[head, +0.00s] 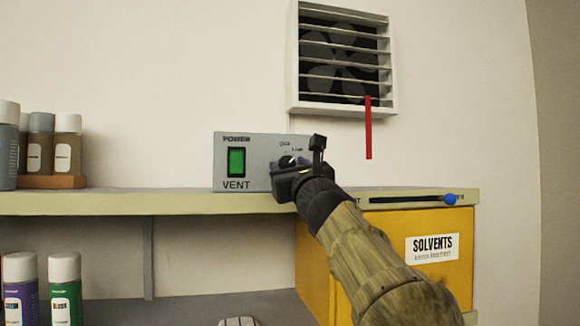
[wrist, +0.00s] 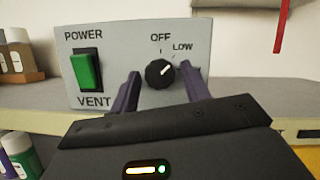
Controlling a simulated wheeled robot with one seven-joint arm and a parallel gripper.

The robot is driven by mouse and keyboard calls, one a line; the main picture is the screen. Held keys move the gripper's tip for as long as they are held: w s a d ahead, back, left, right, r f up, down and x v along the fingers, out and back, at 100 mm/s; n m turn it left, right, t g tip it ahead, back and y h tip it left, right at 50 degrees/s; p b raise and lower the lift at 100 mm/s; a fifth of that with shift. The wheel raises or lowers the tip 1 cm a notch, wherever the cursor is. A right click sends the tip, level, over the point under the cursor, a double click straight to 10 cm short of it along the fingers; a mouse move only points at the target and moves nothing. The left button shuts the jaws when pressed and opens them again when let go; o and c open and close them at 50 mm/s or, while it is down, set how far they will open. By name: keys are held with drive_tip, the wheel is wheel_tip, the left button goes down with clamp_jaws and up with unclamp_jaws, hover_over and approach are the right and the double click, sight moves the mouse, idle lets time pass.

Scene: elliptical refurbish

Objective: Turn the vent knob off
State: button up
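The grey vent control box (head: 258,150) stands on the shelf and also fills the upper middle of the wrist view (wrist: 120,45). Its black round knob (wrist: 159,74) has a white pointer line aimed up and right, toward the LOW mark and away from OFF. In the head view the knob (head: 287,161) is partly hidden by my gripper. A green power switch (wrist: 86,70) is at the box's left. My gripper (wrist: 160,82) is open, with one purple finger on each side of the knob. I cannot tell whether the fingers touch it.
A wall fan vent (head: 345,60) with a red ribbon (head: 368,128) hangs above. Bottles stand on the shelf (head: 110,203) at left.

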drive_tip(key=c, duration=0.7)
drive_tip(key=shift+d+r+n+y, duration=0.1)
drive_tip(key=shift+n+y, duration=0.3)
drive_tip(key=shift+n, duration=0.3)
drive_tip(key=n+g+p, duration=0.1)
drive_tip(key=n, duration=0.1)
drive_tip(key=n+g+y, duration=0.1)
drive_tip(key=n, duration=0.2)
drive_tip(key=shift+w+d+y+p, duration=0.1)
drive_tip(key=shift+d+y+p, duration=0.05)
drive_tip(key=shift+y+p, duration=0.2)
drive_tip(key=n+g, duration=0.1)
drive_tip(key=n, duration=0.1)
drive_tip(key=n+g+y+p, duration=0.1)
drive_tip(key=n, duration=0.2)
drive_tip(key=shift+r, duration=0.1)
drive_tip(key=shift+n, duration=0.5)
drive_tip(key=o, duration=1)
